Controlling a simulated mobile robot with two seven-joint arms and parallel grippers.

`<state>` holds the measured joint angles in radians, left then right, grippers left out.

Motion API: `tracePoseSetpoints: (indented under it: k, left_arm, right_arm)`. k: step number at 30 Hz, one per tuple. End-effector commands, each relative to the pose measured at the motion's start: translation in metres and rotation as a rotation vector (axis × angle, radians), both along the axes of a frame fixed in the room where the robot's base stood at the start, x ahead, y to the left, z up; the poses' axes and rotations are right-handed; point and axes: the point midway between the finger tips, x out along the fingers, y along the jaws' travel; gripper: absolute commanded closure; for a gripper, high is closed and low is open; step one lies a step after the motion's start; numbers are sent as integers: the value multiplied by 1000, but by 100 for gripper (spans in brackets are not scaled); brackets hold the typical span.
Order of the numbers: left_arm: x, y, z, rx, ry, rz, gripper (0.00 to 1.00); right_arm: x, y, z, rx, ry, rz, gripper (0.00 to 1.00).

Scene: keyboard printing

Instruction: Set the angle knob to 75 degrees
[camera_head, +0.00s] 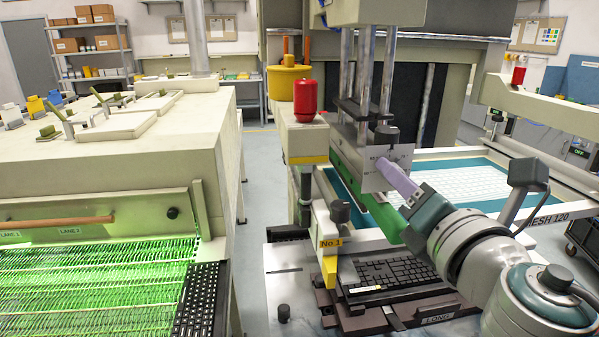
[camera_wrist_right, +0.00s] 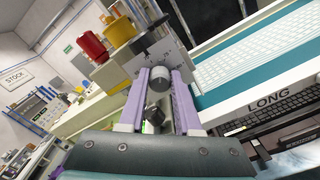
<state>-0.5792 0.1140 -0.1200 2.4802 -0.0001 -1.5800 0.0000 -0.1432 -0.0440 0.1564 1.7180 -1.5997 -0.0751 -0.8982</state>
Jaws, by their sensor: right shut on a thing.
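The angle knob is a round grey knob (camera_wrist_right: 160,78) on a pale dial plate with printed marks and numbers. It sits between the purple fingertips of my right gripper (camera_wrist_right: 160,84), which is shut on it. In the head view, the right gripper (camera_head: 387,168) reaches in from the right against the dial plate (camera_head: 372,181) and hides most of the knob. The dial plate also shows in the wrist view (camera_wrist_right: 131,66). I cannot read which angle the knob is set to. My left gripper is not in view.
A black knob (camera_head: 387,134) sticks out just above the dial plate. A green squeegee bar (camera_head: 350,160) runs behind it. Below are a black keyboard (camera_head: 390,272) on a fixture and a screen frame marked MESH 120.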

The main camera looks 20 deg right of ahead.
Motion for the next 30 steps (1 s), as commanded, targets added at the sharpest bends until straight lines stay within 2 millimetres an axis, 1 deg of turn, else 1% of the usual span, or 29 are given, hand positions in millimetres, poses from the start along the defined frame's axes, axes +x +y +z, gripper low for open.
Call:
tracePoseSetpoints:
  k: [6, 12, 19, 30]
  left_arm:
    - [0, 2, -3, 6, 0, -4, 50]
    - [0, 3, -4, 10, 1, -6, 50]
    - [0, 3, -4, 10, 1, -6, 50]
    - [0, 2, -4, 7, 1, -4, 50]
  right_arm:
    - [0, 0, 0, 143, -36, 2, 100]
    - [0, 0, 0, 228, -56, 2, 100]
    - [0, 0, 0, 272, -67, 2, 100]
    - [0, 1, 1, 278, -69, 2, 100]
